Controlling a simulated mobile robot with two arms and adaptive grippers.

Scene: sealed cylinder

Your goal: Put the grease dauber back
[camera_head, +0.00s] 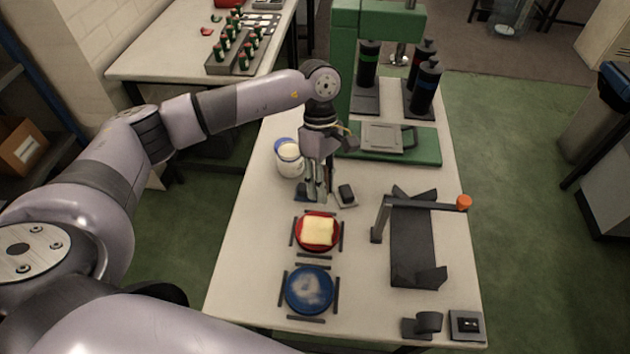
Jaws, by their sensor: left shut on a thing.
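My left gripper (316,192) points down over the table, between the white jar and the red dish. It is shut on a slim thing, which I take to be the grease dauber; the fingers hide most of it and its outline is hard to make out. A small holder with a dark block (346,194) is just right of the fingertips. The white open jar (290,160) stands left of the gripper, a blue lid partly behind it. I cannot tell whether the dauber touches the holder or table. My right gripper is not in view.
A red dish with a pale yellow block (317,231) and a blue dish (309,289) lie nearer me. A black cradle (416,245) with an orange-knobbed arm is to the right. The green press (395,145) and dark cylinders stand behind. The table's left edge is clear.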

